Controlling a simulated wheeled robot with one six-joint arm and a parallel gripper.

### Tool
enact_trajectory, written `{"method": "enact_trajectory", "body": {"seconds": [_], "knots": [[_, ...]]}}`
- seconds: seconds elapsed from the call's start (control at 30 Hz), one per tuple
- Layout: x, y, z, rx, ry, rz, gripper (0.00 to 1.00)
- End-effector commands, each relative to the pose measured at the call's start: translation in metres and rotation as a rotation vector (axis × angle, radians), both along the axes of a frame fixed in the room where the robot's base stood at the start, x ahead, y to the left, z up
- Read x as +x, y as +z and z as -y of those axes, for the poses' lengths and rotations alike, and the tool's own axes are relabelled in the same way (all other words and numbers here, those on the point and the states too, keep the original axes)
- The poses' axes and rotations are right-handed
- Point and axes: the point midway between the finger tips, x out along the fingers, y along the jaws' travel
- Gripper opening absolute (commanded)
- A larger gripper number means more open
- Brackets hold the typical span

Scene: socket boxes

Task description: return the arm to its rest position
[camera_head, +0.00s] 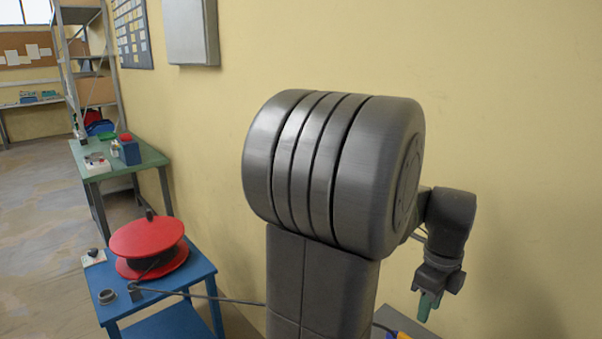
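My arm's large grey joint fills the middle of the view, and the arm reaches to the right behind it. My gripper (428,305) hangs down at the lower right, apart from the wall. A green piece shows at its tips. I cannot tell whether that is the fingers themselves or a small thing between them, nor whether the fingers are open or shut.
A blue table (205,268) at lower left bears a red cable reel (147,238). A dark cable (228,300) runs right behind my arm. A green table (150,157) and a shelf (84,54) stand farther back. The yellow wall (510,90) is close behind my arm.

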Motion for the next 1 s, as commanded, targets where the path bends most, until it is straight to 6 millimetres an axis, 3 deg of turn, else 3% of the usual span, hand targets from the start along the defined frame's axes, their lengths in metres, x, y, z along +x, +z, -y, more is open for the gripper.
{"method": "enact_trajectory", "body": {"seconds": [0.3,0.5,0.7,1.0], "knots": [[-0.001,-0.065,-0.001,0.003,0.0,-0.004,0.34],[0.0,-0.095,0.0,0.002,0.001,-0.003,0.34],[0.0,-0.109,-0.001,0.002,0.001,-0.001,0.34],[0.0,-0.11,0.0,0.0,0.005,0.0,0.34]]}}
